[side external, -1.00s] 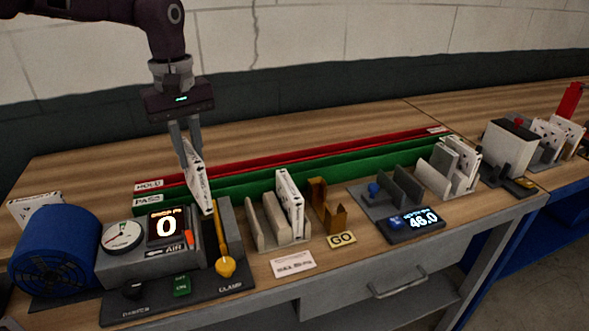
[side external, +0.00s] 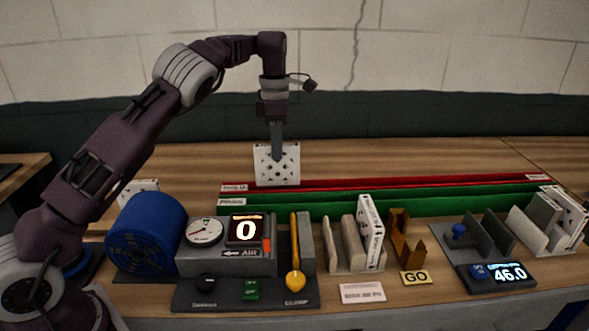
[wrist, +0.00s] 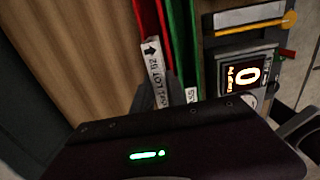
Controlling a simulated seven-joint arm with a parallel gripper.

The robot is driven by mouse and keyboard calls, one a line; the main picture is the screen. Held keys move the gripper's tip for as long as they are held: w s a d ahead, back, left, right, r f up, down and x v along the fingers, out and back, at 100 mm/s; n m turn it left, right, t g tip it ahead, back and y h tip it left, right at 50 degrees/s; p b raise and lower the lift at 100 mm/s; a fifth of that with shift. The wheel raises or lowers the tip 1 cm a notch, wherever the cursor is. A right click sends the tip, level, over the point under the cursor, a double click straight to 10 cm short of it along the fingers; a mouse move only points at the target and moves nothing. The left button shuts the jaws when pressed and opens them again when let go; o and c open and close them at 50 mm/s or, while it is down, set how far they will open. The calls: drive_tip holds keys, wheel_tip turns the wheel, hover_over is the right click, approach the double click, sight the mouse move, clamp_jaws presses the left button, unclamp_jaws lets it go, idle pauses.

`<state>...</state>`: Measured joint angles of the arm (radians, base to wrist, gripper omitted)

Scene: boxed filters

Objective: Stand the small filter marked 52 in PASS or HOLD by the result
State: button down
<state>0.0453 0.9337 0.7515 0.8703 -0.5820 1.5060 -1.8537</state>
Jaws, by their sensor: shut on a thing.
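My gripper (side external: 277,152) is shut on a thin white filter (side external: 267,171) with dark spots on its face. The filter hangs upright at the left end of the red HOLD channel (side external: 400,182), its lower edge level with the red wall's top; I cannot tell whether it is inside. In the wrist view the filter's edge strip (wrist: 151,62) reads LOT 52 beside an arrow. The green PASS channel (side external: 420,203) runs in front of the red one. The gauge display (side external: 246,231) reads 0.
A blue roll-shaped blower (side external: 150,235) and a dial (side external: 205,230) stand at left. A yellow-knobbed clamp lever (side external: 295,260), a filter rack (side external: 350,245), a brown GO gauge (side external: 400,238) and a 46.0 display (side external: 508,273) line the front. The table behind the channels is clear.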

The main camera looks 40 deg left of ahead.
sight(278, 184)
wheel_tip(278, 184, down, 6)
drive_tip(key=shift+r, duration=0.15)
drive_tip(key=c, duration=1.3)
unclamp_jaws()
drive_tip(key=shift+c, duration=0.2)
